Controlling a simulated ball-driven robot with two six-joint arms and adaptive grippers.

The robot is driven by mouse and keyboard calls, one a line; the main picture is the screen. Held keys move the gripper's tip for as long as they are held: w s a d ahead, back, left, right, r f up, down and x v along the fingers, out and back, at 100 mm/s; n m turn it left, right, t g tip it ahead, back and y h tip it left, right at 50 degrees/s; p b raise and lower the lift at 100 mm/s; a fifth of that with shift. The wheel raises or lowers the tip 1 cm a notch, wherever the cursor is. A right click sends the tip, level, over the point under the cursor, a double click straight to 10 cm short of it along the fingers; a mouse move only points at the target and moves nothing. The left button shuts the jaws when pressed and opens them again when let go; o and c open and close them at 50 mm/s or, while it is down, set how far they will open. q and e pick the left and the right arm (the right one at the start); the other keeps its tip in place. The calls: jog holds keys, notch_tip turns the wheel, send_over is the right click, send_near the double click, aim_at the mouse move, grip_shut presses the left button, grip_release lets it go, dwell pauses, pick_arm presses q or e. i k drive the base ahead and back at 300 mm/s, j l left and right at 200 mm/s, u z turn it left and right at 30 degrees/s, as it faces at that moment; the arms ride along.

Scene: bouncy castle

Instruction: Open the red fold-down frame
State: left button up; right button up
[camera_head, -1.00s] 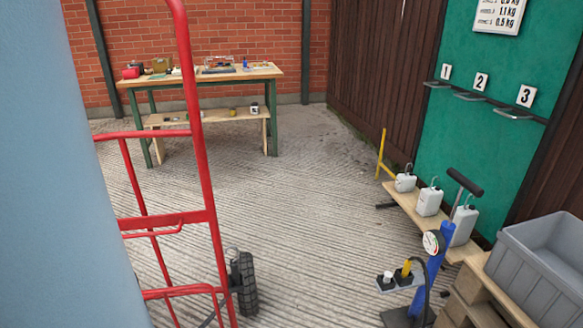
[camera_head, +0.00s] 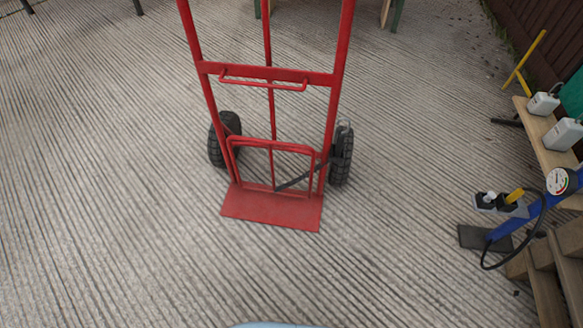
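A red hand truck (camera_head: 265,73) stands upright on the ribbed ground, facing me, with a black wheel on each side. Its red fold-down frame (camera_head: 271,144) is a tube loop standing upright against the lower front of the truck, above the flat red toe plate (camera_head: 270,206). A dark strap (camera_head: 297,179) runs slantwise across the frame's lower right part toward the right wheel. A small red handle bar (camera_head: 262,85) sits on the crossbar above. Neither of my grippers shows in the head view.
A yellow bar (camera_head: 525,62) rises at the upper right. The ground (camera_head: 110,220) around the truck's front and left is clear.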

aim_at(270, 143)
jog(key=u, duration=0.4)
jog(key=i+j+u, duration=0.3)
jog(key=u, duration=0.15)
jog(key=i+j+u, duration=0.25)
jog(key=u, duration=0.2)
jog(key=i+u, duration=0.45)
jog(key=i+j, duration=0.15)
jog(key=i, duration=0.25)
jog(key=i+j+u, duration=0.15)
jog(key=i, duration=0.25)
jog(key=i+z, duration=0.2)
jog(key=z, duration=0.25)
jog(key=i+z, duration=0.15)
jog(key=z, duration=0.25)
jog(key=i+j+z, duration=0.15)
jog(key=z, duration=0.3)
